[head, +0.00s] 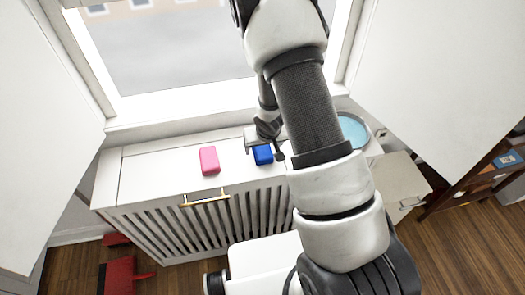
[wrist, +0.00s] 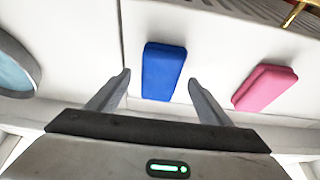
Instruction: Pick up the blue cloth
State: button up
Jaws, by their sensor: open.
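The blue cloth (head: 263,154) looks like a small folded block and lies on the white radiator cover below the window. In the wrist view the blue cloth (wrist: 163,71) lies just beyond and between the fingertips of my gripper (wrist: 159,84). The gripper is open and empty, with one finger on each side of the cloth's near end. I cannot tell how high the fingers are above it. In the head view my gripper (head: 266,146) is over the cloth's far end and hides part of it.
A pink folded block (head: 209,160) lies left of the blue cloth, and it also shows right of the gripper in the wrist view (wrist: 265,88). A round blue-topped thing (head: 352,130) stands to the right. The white cover (head: 150,172) is clear at its left end. The window (head: 180,50) rises behind.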

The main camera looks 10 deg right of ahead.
aim_at(263, 149)
jog(key=shift+f, duration=0.2)
jog(key=shift+c, duration=0.5)
jog(key=c, duration=1)
jog(key=shift+r, duration=0.1)
jog(key=shift+c, duration=0.2)
jog(key=shift+r+p, duration=0.3)
jog(key=shift+p, duration=0.05)
notch_tip(263, 149, up, 10)
jog(key=p, duration=0.2)
jog(key=shift+f, duration=0.15)
